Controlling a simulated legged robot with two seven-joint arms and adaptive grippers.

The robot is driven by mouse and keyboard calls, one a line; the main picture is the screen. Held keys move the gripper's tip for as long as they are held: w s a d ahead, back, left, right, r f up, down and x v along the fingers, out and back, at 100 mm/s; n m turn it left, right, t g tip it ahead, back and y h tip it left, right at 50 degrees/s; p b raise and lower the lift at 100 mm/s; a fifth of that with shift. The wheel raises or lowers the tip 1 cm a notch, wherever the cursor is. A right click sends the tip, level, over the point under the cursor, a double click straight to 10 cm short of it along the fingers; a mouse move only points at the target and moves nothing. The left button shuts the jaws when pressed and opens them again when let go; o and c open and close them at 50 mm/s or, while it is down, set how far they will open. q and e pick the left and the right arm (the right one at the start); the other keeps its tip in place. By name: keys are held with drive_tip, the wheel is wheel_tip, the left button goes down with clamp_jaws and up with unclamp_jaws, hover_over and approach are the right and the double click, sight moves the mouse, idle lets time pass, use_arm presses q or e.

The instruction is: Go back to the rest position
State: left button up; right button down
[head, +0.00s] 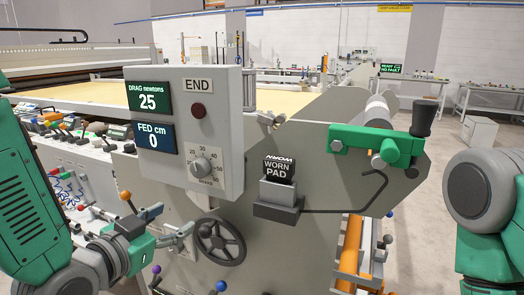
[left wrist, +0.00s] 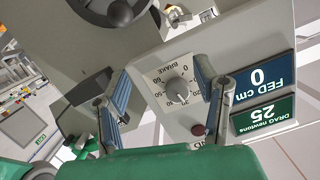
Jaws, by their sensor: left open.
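My left gripper (head: 180,238) is low at the left in the head view, below the grey control box (head: 232,130) and left of the black handwheel (head: 220,242). In the left wrist view it is open (left wrist: 158,78), its two blue-padded fingers apart with nothing held between them. The box's brake dial (left wrist: 179,90) shows beyond the gap between the fingers. My right arm shows at the right edge of the head view, but its gripper is out of frame.
The box reads drag 25 newtons and fed 0 cm. Right of it are a "worn pad" block (head: 279,170) on a holder and a green clamp (head: 375,145) with a black handle. Levers and knobs (head: 85,135) crowd the left. Open floor lies behind, at right.

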use_arm(q)
drive_tip(key=s+a+f+n+g+y, duration=0.2)
drive_tip(key=s+f+g, duration=0.3)
drive_tip(key=f, duration=0.7)
drive_tip(key=s+a+f+n+g+y, duration=0.1)
drive_tip(key=s+a+f+g, duration=0.15)
drive_tip(key=s+f, duration=0.7)
drive_tip(key=s+a+f+n+g+y, duration=0.1)
drive_tip(key=s+a+f+n+g, duration=0.2)
drive_tip(key=s+f+g, duration=0.4)
drive_tip(key=s+f, duration=0.5)
drive_tip(key=s, duration=0.2)
drive_tip(key=shift+a+f+y, duration=0.25)
drive_tip(key=shift+f+y, duration=0.15)
drive_tip(key=shift+d+r, duration=0.1)
